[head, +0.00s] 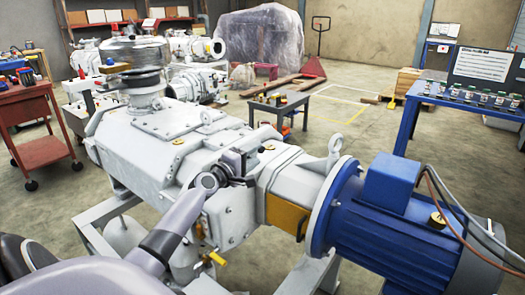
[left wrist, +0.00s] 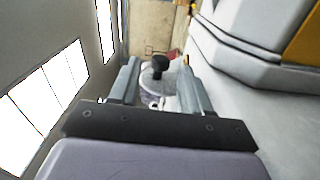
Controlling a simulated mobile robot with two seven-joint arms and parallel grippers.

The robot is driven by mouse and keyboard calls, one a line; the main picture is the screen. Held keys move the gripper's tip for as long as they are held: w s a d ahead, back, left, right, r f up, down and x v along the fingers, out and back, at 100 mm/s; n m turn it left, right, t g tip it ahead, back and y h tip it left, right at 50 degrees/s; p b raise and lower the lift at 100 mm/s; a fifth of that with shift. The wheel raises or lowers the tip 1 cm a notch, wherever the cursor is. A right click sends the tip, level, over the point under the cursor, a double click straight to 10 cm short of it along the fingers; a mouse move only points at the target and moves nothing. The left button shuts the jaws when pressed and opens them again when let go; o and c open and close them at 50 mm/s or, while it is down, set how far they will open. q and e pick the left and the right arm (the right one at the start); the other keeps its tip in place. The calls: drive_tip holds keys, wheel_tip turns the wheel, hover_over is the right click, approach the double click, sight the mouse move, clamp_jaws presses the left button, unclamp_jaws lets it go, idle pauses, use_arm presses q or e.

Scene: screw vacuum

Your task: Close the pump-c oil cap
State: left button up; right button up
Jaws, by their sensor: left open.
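The pump (head: 170,140) is a large pale grey machine across the middle of the head view, with a blue motor (head: 395,215) at its right end. My left gripper (head: 258,143) is over the pump's top near the motor end. In the left wrist view my left gripper (left wrist: 160,62) is open, one finger on each side of the picture's middle. A small black knob-like piece (left wrist: 160,65), possibly the oil cap, shows between the fingers; I cannot tell whether they touch it. In the head view the cap cannot be told apart from the dark gripper. My right gripper is not in view.
A red cart (head: 35,120) stands at the left. A small grey table (head: 282,103) stands behind the pump, and a blue bench (head: 455,100) with several small items is at the right. A lifting eye (head: 335,146) rises near the motor flange.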

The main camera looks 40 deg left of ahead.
sight(259, 151)
use_arm(q)
drive_tip(key=shift+w+a+b, duration=0.15)
drive_tip(key=shift+w+b, duration=0.15)
drive_tip(key=shift+w, duration=0.85)
drive_tip(key=shift+w+a+b, duration=0.1)
drive_tip(key=shift+w+b, duration=0.15)
drive_tip(key=shift+w, duration=0.85)
clamp_jaws()
